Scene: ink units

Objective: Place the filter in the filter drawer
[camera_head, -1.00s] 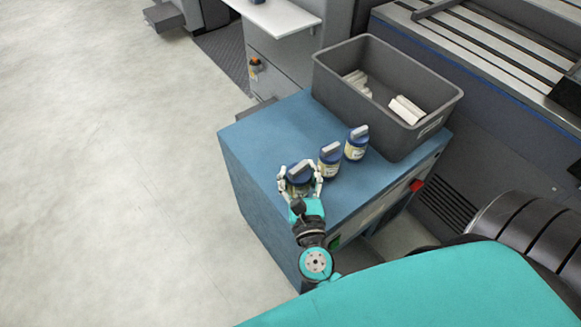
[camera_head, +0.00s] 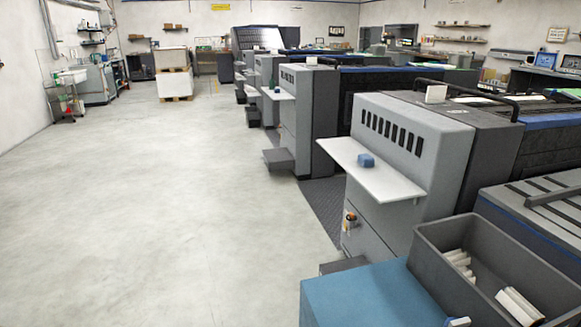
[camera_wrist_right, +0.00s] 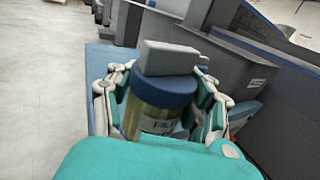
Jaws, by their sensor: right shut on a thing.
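In the right wrist view my right gripper (camera_wrist_right: 162,84) is shut around a filter (camera_wrist_right: 152,116), a yellowish canister with a label, a blue cap and a grey block-shaped handle on top. Its fingers lie on both sides of it. The filter looks roughly upright, and the blue cabinet top (camera_wrist_right: 99,60) shows behind it; I cannot tell whether they touch. In the head view my grippers are out of frame. I cannot make out a filter drawer.
A grey bin (camera_head: 440,262) with white rolls (camera_head: 518,304) stands on the cabinet. Behind it is a grey press (camera_head: 400,150) with a white shelf (camera_head: 372,178) holding a small blue object (camera_head: 366,160). Open pale floor (camera_head: 180,230) lies to the left.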

